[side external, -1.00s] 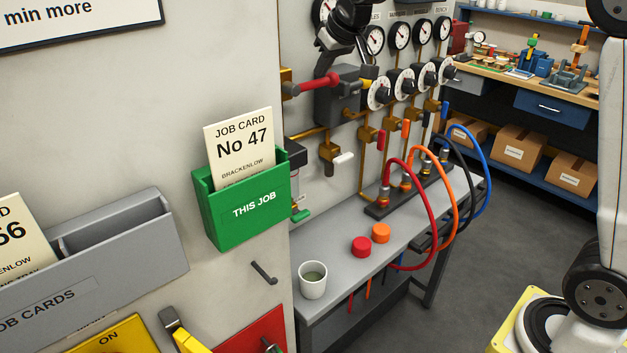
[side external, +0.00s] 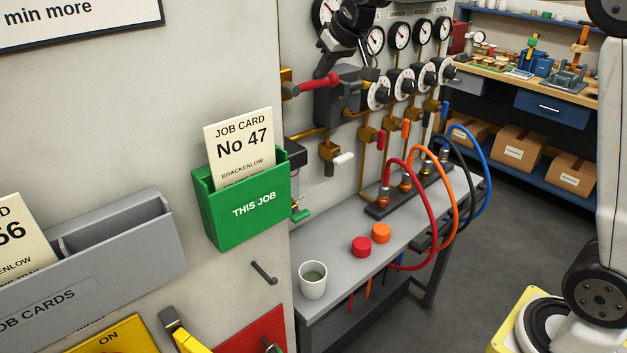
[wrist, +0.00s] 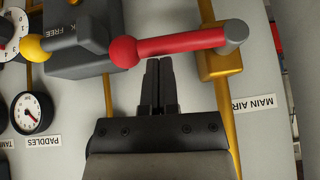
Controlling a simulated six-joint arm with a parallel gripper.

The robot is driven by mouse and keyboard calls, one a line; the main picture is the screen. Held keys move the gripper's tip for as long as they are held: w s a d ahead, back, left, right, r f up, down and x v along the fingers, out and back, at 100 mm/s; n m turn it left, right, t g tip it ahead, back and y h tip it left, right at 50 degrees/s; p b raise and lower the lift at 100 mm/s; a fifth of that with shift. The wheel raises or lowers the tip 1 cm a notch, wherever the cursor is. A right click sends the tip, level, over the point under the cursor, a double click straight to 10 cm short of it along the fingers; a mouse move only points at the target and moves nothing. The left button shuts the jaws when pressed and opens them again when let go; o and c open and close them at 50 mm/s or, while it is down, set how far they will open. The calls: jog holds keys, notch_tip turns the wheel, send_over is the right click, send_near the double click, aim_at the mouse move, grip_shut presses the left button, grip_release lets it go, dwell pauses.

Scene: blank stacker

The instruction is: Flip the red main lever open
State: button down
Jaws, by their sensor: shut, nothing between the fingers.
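The red main lever (side external: 318,83) juts sideways from a brass valve body (side external: 287,86) on the wall panel. In the wrist view the lever (wrist: 180,43) runs from a grey pivot (wrist: 234,36) at right to a red ball knob (wrist: 124,52) at left. A "MAIN AIR" label (wrist: 254,104) is beside the brass valve. My gripper (wrist: 155,66) is shut and empty, with its fingertips right by the lever near the knob. Whether they touch it is unclear. In the side view my gripper (side external: 328,68) is partly dark against the panel.
A grey box (wrist: 80,35) and a yellow ball knob (wrist: 35,46) are close to the lever's knob end. Gauges (side external: 374,40) and dials (side external: 380,93) line the panel. A bench (side external: 340,255) with hoses and a cup (side external: 313,280) stands below.

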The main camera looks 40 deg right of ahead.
jog(key=shift+f, duration=0.3)
jog(key=shift+d+f+m+y, duration=0.3)
jog(key=shift+f+m+y, duration=0.3)
jog(key=shift+y, duration=0.5)
jog(key=a+f+m+y, duration=0.1)
jog(key=a+f+y, duration=0.3)
jog(key=f, duration=0.4)
jog(key=shift+a+f, duration=0.15)
jog(key=shift+f, duration=0.1)
dwell(0.5)
jog(key=shift+r+t, duration=0.1)
jog(key=shift+t, duration=0.2)
jog(key=v, duration=0.7)
jog(key=shift+s+r, duration=0.2)
jog(key=shift+s, duration=0.05)
